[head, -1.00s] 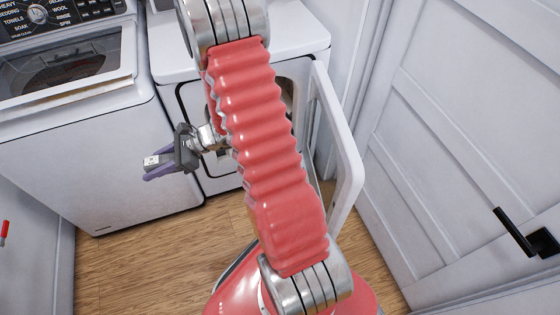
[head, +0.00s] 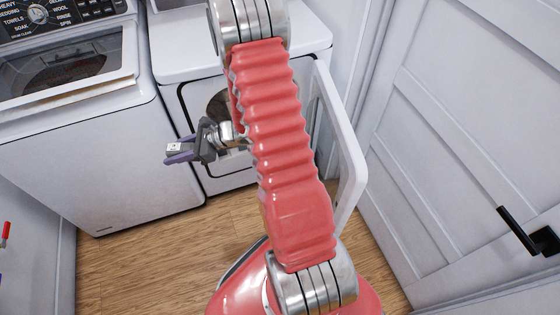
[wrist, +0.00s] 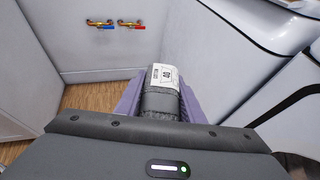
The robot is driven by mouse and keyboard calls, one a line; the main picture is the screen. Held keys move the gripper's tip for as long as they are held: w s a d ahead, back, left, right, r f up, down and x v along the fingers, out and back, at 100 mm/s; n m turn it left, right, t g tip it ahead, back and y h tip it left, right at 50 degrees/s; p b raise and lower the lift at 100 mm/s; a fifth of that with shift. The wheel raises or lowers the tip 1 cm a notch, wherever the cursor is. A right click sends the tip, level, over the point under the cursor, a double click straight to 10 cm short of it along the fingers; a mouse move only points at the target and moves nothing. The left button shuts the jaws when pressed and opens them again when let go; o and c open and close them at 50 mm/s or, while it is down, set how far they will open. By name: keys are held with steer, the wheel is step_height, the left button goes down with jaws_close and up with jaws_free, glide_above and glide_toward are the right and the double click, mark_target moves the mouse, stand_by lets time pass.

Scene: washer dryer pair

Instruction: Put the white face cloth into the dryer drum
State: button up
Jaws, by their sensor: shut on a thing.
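My gripper (head: 181,151) is shut on a small rolled cloth (wrist: 159,103) with a white label marked 40 (wrist: 165,76). The fabric looks grey in the wrist view, and only the pale label end (head: 173,147) shows clearly in the head view. The purple fingers lie on both sides of it. The dryer (head: 190,68) is the right-hand machine, and its door (head: 350,165) stands open to the right. Part of the round drum opening (head: 217,103) shows behind my wrist. My gripper is in front of the dryer's left edge, left of the opening and outside it. My arm hides much of the opening.
The washer (head: 100,150) stands close on the left, its lid (head: 75,65) closed or nearly so. A white panelled door with a black handle (head: 528,235) is on the right. Wall taps (wrist: 115,24) show in the wrist view. The wooden floor (head: 150,250) in front is clear.

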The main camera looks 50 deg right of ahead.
steer(key=w+d+f+m+t+h, duration=0.15)
steer(key=d+f+m+h, duration=0.25)
steer(key=d+f, duration=0.45)
steer(key=d+f+m+t+h, duration=0.25)
steer(key=d+f, duration=0.35)
steer(key=d, duration=0.5)
steer(key=s+d+f+m+g+h, duration=0.1)
steer(key=s+d+f+m+h, duration=0.6)
steer(key=s+d+f, duration=0.5)
steer(key=d+f+h, duration=0.1)
steer(key=d+f, duration=0.3)
steer(key=shift+s+f, duration=0.3)
steer(key=shift+s, duration=0.1)
steer(key=shift+d+m+h, duration=0.1)
steer(key=shift+m+h, duration=0.15)
